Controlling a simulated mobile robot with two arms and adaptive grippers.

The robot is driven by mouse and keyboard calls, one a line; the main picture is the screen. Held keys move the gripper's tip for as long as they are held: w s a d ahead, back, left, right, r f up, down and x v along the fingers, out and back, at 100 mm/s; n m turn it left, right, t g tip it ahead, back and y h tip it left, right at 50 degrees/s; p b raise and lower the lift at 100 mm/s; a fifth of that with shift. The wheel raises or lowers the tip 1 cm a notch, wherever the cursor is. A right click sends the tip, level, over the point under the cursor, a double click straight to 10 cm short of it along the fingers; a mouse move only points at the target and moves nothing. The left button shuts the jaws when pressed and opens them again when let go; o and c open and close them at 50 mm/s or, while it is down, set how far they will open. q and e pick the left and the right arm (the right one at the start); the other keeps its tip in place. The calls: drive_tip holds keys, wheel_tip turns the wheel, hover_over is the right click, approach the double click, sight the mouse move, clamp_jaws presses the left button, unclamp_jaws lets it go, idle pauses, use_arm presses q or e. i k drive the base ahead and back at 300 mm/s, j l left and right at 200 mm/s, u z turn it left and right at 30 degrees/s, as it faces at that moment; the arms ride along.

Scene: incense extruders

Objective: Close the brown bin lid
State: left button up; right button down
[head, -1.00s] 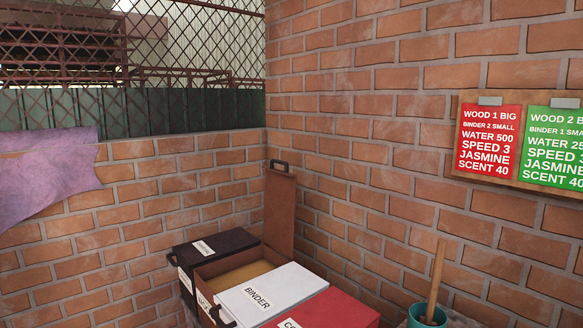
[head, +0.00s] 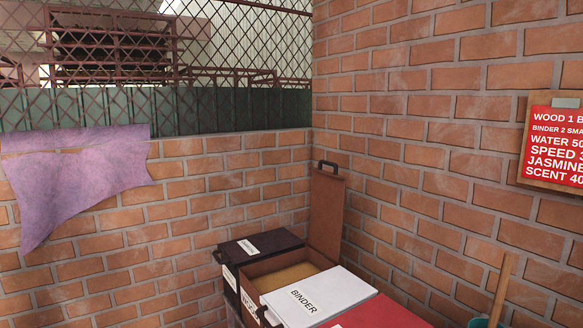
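The brown bin (head: 251,267) stands in the corner between the two brick walls, with tan material inside. Its brown lid (head: 326,212) is open and stands upright near the right wall, with a dark handle (head: 327,165) at its top edge. Neither of my grippers shows in the head view.
A black bin (head: 262,246) with a label stands left of the brown bin. A white bin lid marked BINDER (head: 312,296) and a red bin lid (head: 378,314) are to the right, both shut. A teal bucket (head: 478,322) with a wooden handle (head: 502,285) stands at the lower right.

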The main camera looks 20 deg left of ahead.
sight(328, 188)
drive_tip(key=i+j+u, duration=0.15)
drive_tip(key=j, duration=0.25)
drive_tip(key=j+u, duration=0.2)
drive_tip(key=j, duration=0.15)
drive_tip(key=i+j+u, duration=0.15)
drive_tip(key=j, duration=0.2)
drive_tip(key=i+j+u, duration=0.15)
drive_tip(key=j, duration=0.2)
drive_tip(key=i+j+u, duration=0.15)
drive_tip(key=j, duration=0.2)
